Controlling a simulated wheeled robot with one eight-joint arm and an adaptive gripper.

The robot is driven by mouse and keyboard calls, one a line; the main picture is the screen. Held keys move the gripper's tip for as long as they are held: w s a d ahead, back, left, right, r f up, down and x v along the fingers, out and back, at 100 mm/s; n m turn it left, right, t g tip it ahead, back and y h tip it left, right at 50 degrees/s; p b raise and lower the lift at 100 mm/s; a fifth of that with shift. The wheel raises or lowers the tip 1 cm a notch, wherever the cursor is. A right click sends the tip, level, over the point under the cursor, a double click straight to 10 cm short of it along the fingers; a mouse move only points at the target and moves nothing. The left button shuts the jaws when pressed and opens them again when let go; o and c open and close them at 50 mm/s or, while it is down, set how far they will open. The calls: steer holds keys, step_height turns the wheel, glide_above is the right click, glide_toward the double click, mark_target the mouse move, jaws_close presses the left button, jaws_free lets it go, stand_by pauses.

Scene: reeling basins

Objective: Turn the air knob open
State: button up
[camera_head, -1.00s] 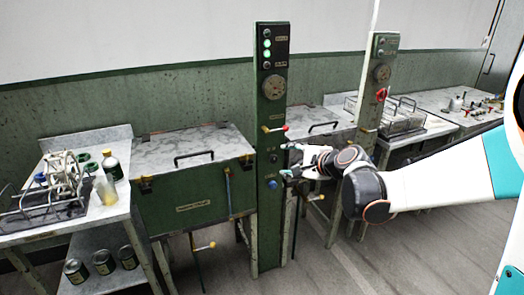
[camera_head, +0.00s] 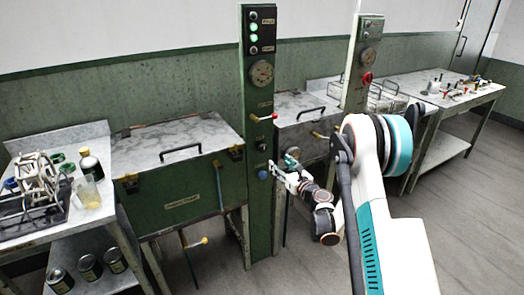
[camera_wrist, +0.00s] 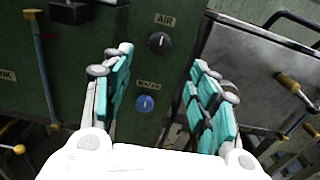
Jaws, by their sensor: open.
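The air knob is a round black knob (camera_wrist: 159,42) under an AIR label on the green control column.
Closed basins (camera_head: 180,175) flank the green column (camera_head: 258,215). A side table (camera_head: 40,238) with bottles and a rack stands left. A second column (camera_head: 358,85) stands right. The floor in front is open.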

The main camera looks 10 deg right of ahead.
mark_target(264, 149)
steer(key=b+x, duration=0.4)
steer(key=x, duration=0.9)
steer(key=shift+w+a+f, duration=0.1)
steer(key=shift+w+f, duration=0.05)
steer(key=shift+w, duration=0.25)
steer(key=c, duration=1.1)
